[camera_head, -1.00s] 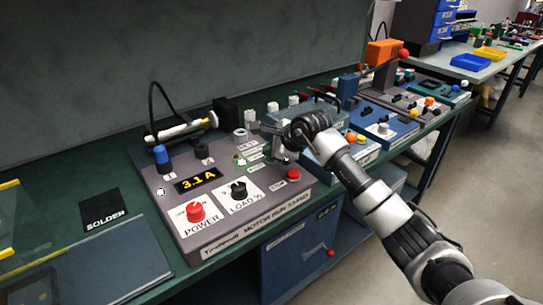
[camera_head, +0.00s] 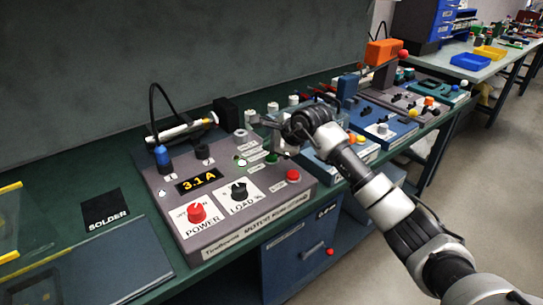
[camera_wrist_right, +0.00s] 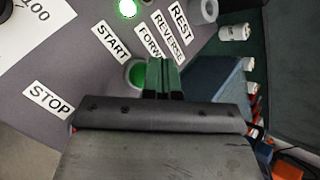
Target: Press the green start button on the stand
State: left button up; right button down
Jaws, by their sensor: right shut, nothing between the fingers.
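The green start button (camera_head: 271,158) sits on the grey motor run stand (camera_head: 205,241), behind the red stop button (camera_head: 293,175). In the right wrist view the green button (camera_wrist_right: 136,75) lies beside the START label (camera_wrist_right: 110,42), partly hidden by my fingers. My right gripper (camera_head: 277,143) is shut and empty, above the stand near the green button. Its fingertips (camera_wrist_right: 163,66) overlap the button's right side in the wrist view; I cannot tell whether they touch it. A green lamp (camera_wrist_right: 127,8) glows bright. My left gripper is not in view.
The stand also carries a red power knob (camera_head: 196,212), a black load knob (camera_head: 239,190) and a display (camera_head: 200,181) reading 3.1 A. A blue panel (camera_head: 384,132) and other devices stand to the right. A soldering mat (camera_head: 104,209) lies left.

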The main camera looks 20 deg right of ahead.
aim_at(270, 158)
jog(key=shift+r+p, duration=1.45)
jog(key=shift+r, duration=1.1)
jog(key=shift+a+f, duration=0.1)
